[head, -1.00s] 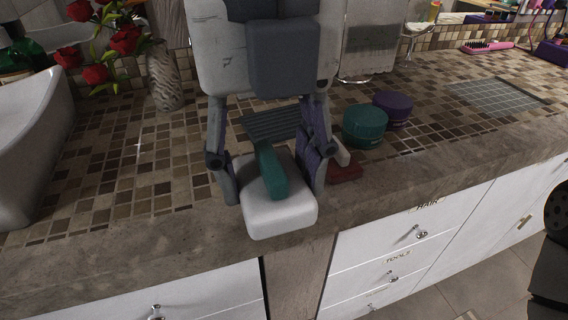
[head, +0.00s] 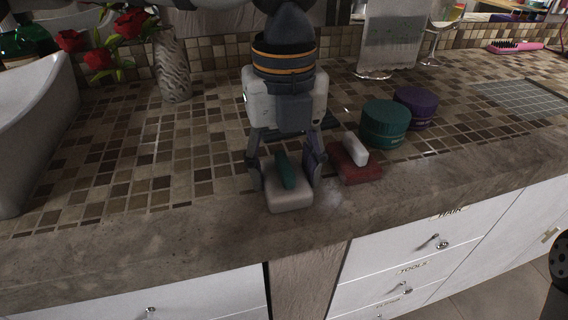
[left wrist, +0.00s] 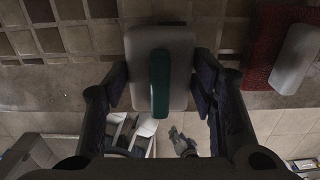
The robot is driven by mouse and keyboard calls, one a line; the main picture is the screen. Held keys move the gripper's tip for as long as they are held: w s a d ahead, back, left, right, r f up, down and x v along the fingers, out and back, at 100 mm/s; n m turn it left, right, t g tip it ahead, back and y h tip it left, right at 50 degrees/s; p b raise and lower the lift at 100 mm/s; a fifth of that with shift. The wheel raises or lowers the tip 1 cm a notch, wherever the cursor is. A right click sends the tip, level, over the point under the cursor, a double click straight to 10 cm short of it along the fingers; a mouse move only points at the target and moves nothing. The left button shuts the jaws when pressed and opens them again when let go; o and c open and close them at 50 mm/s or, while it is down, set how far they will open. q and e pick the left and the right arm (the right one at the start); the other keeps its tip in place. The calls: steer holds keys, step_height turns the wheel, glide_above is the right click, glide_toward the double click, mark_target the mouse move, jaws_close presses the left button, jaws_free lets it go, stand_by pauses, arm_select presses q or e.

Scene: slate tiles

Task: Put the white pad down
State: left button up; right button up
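The white pad (head: 290,202) with a green bar (head: 286,171) on top is between the fingers of my left gripper (head: 288,172), near the counter's front edge. In the left wrist view, the white pad (left wrist: 178,40) sits between both fingertips (left wrist: 160,82), which appear to press its sides. The green bar (left wrist: 159,85) runs lengthwise along it. The pad looks level and at or very near the counter top; I cannot tell whether its underside touches.
A red block (head: 357,168) with a white bar (head: 354,149) lies just right of the gripper. A green jar (head: 385,126) and purple jar (head: 415,108) stand behind it. The tiles (head: 190,150) to the left are clear.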

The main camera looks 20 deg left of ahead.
mark_target(283, 159)
arm_select(q)
steer(key=shift+o, duration=1)
steer(key=shift+w+f+b, duration=0.1)
steer(key=shift+f+b, duration=0.7)
steer(key=shift+b, duration=0.25)
step_height(283, 159, up, 13)
steer(key=p, duration=0.3)
steer(key=shift+r, duration=0.2)
arm_select(e)
steer(key=shift+w+r+t, duration=0.3)
steer(key=shift+w+r, duration=0.35)
arm_select(q)
steer(key=shift+w+a+f, duration=0.1)
